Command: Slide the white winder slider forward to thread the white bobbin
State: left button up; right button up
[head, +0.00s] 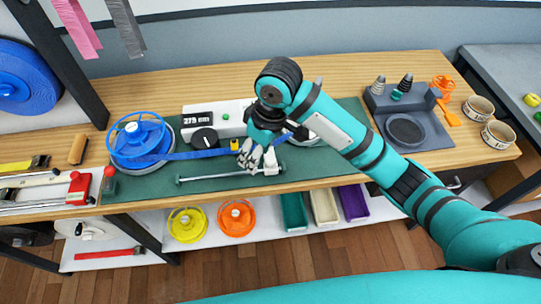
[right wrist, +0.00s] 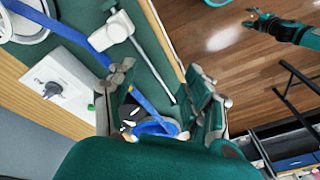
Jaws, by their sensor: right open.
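The white winder slider (head: 261,167) sits on a thin metal rail (head: 220,177) on the green mat; it also shows in the right wrist view (right wrist: 117,28). My right gripper (head: 250,158) is open and empty, just above and beside the slider; whether it touches cannot be told. Its spread fingers show in the right wrist view (right wrist: 165,75). The white bobbin (head: 312,121) is mostly hidden behind my right arm; a round white part (right wrist: 22,20) shows at the wrist view's upper left. The blue strap (head: 195,154) runs from the blue reel (head: 138,137). A small distant gripper, apparently my left (right wrist: 258,18), shows over the floor.
The white winder box (head: 197,113) with a display and black knob stands behind the strap. A grey stand (head: 428,130) with spools is at right. A red-handled tool (head: 78,186) lies at left. Yellow and orange reels (head: 236,217) are on the lower shelf.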

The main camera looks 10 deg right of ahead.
aim_at(271, 160)
jog(key=w+d+r+h, duration=0.2)
jog(key=w+d+r, duration=0.25)
jog(key=r, duration=0.35)
jog(key=f+p, duration=0.1)
jog(key=f, duration=0.4)
jog(key=f+p, duration=0.1)
jog(key=f, duration=0.5)
jog(key=f+p, duration=0.1)
jog(key=f, duration=0.5)
jog(key=shift+w+a+f, duration=0.1)
jog(key=shift+a+f, duration=0.15)
jog(key=shift+a, duration=0.05)
grip_shut()
